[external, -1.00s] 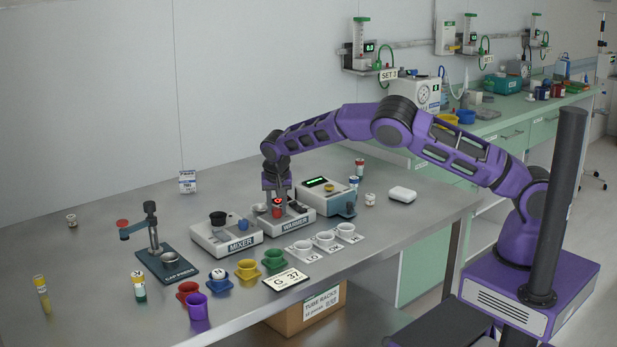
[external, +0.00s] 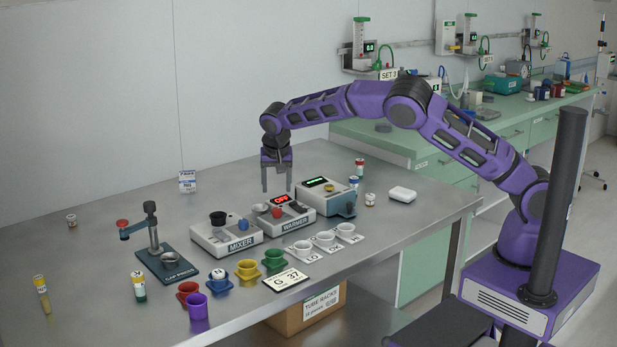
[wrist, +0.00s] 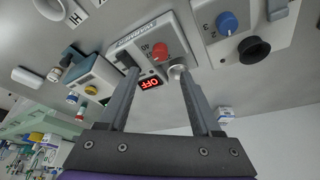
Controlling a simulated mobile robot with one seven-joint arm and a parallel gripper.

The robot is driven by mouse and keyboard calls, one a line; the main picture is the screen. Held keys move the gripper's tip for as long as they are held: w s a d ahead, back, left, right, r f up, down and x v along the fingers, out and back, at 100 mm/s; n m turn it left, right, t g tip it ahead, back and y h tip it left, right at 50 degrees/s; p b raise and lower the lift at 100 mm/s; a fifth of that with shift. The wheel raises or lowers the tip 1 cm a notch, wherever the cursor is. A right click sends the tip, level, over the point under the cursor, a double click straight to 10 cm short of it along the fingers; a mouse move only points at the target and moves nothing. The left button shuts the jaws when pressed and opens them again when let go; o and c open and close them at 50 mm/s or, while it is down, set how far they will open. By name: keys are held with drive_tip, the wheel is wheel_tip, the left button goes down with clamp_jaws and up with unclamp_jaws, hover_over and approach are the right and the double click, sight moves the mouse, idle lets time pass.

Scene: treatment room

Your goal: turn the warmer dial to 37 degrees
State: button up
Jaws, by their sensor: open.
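The warmer (external: 298,222) is a light box with a dark top strip, labelled WARMER, on the steel table. Its red dial (external: 277,212) also shows in the wrist view (wrist: 160,52). The dial's pointer setting is too small to read. My gripper (external: 277,188) is open and empty, pointing down above and apart from the warmer. In the wrist view its fingers (wrist: 158,74) stand on either side of the display, with the dial beyond.
The mixer (external: 238,240), with a blue knob, stands left of the warmer. A device with a green display (external: 316,182) stands close on the right. A card reading G 37 (external: 286,280), coloured cups and white cups lie in front.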

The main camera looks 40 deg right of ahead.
drive_tip(key=v, duration=0.8)
drive_tip(key=shift+r, duration=0.3)
drive_tip(key=shift+s, duration=0.1)
